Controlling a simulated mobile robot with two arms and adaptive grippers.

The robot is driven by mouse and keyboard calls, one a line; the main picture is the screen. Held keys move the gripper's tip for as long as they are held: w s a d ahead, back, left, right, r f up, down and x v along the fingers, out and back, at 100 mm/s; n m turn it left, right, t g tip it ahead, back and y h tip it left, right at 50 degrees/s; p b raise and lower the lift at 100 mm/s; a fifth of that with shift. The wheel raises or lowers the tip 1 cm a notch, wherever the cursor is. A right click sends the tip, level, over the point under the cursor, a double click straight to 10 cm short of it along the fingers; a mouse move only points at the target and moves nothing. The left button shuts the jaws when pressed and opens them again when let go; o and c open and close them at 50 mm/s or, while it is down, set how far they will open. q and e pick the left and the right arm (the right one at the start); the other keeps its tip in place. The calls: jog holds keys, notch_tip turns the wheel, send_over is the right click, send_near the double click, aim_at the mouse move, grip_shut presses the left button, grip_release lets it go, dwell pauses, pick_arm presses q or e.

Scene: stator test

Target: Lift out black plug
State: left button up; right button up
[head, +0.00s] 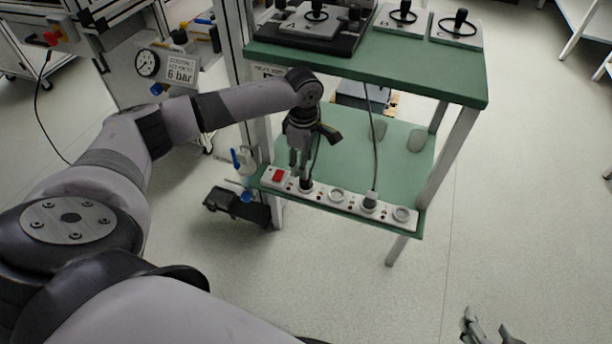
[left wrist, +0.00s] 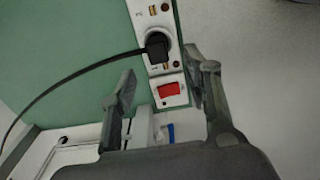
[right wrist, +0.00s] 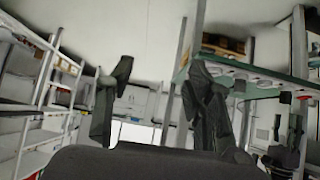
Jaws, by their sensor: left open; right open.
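A white power strip (head: 337,197) with a red switch (head: 277,176) runs along the front edge of the lower green shelf. A black plug (head: 306,186) sits in the socket beside the switch. In the left wrist view the black plug (left wrist: 157,46) is in its socket, its black cable curving left. My left gripper (head: 300,168) points down just above the strip by this plug. In the left wrist view the left gripper (left wrist: 167,72) is open, its fingers apart on either side of the strip with nothing between them. My right gripper (head: 486,328) is open and empty, low at the right.
A second plug (head: 370,199) with a grey cable sits further right on the strip. The upper green shelf (head: 400,75) overhangs the strip and carries devices with black knobs. A pressure gauge (head: 147,63) stands at the left.

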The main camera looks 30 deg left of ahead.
pick_arm(q)
jog(key=f, duration=0.1)
jog(key=f+b, duration=0.1)
jog(key=f, duration=0.1)
jog(key=f+b, duration=0.1)
jog(key=shift+w+d+f, duration=0.2)
jog(key=shift+d+f, duration=0.05)
jog(key=shift+f, duration=0.2)
pick_arm(e)
jog(key=w+a+r+t+y, duration=0.2)
jog(key=w+r+t, duration=0.4)
jog(key=r, duration=0.4)
jog(key=shift+w+a+t, duration=0.25)
jog(key=shift+a+t, duration=0.25)
jog(key=shift+a, duration=0.1)
pick_arm(q)
jog(key=shift+c, duration=0.4)
grip_shut()
